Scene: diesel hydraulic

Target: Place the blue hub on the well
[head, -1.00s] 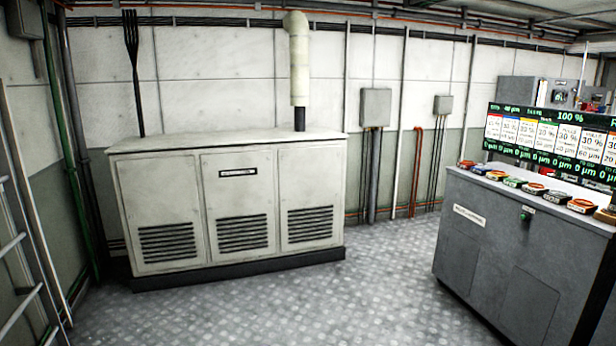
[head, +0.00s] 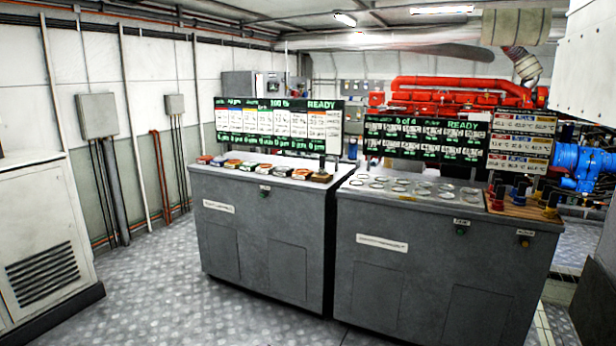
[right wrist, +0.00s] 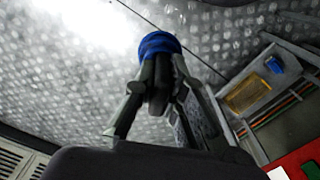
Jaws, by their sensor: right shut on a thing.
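My right gripper (right wrist: 158,72) shows only in the right wrist view. It is shut on a blue round part, the blue hub (right wrist: 160,43), held at its fingertips above the grey patterned floor. In the head view, round pale wells (head: 400,188) lie in rows on top of the right grey bench (head: 345,193). I cannot tell which well the task names. A wooden rack (head: 520,210) at that bench's right end holds several coloured upright parts with dark tops, red, blue and yellow among them. Neither gripper shows in the head view.
The left grey bench (head: 245,180) carries a row of coloured blocks and a screen (head: 280,118). More screens (head: 423,138) stand behind the wells. A pale cabinet (head: 40,235) stands at the left. Open floor (head: 180,290) lies before the benches. Red machinery (head: 455,92) is behind.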

